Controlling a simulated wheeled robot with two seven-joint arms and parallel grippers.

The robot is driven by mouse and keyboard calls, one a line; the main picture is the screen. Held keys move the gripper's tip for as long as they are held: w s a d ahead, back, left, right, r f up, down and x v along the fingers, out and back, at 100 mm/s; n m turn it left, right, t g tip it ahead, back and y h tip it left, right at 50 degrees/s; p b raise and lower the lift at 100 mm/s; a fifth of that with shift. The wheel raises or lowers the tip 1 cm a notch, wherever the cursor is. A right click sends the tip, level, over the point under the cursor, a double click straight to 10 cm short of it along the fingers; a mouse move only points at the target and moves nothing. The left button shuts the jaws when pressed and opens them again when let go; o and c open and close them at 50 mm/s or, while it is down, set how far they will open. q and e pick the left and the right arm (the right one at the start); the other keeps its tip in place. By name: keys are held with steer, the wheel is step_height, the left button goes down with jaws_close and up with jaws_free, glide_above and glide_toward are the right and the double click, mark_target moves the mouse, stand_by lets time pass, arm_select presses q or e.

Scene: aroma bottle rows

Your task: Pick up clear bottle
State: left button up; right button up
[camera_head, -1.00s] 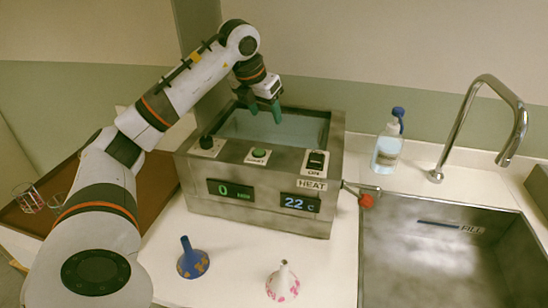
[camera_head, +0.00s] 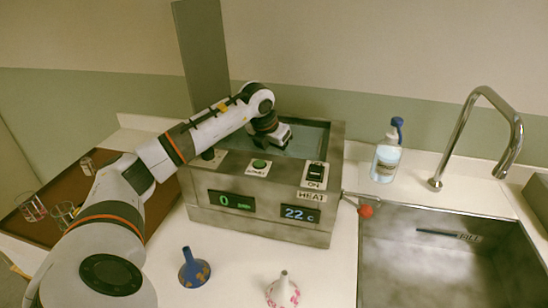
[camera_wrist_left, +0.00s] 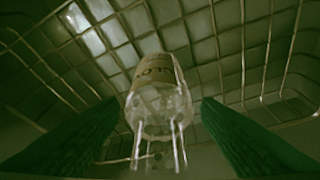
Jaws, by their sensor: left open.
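A clear bottle (camera_wrist_left: 155,75) with a pale label shows in the left wrist view, amid a wire basket (camera_wrist_left: 235,55). Several thin pale prongs show at its lower end in that view. My left gripper (camera_wrist_left: 161,103) is open, with one green finger on each side of the bottle and gaps to both. In the head view my left gripper is down in the opening of the grey metal heating bath (camera_head: 262,218), and its fingertips and the bottle are hidden there. My right gripper is not in view.
The bath's display reads 22 C. A red-ended lever (camera_head: 366,211) sticks out at its right. A blue funnel (camera_head: 194,268) and a white-pink funnel (camera_head: 283,291) stand in front. Glassware (camera_head: 32,208) is on the brown tray (camera_head: 40,187). A wash bottle (camera_head: 387,158), tap (camera_head: 488,97) and sink (camera_head: 440,260) are at right.

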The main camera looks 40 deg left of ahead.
arm_select(q)
steer(key=c, duration=1)
steer(key=shift+c, duration=0.3)
steer(key=shift+r, duration=0.1)
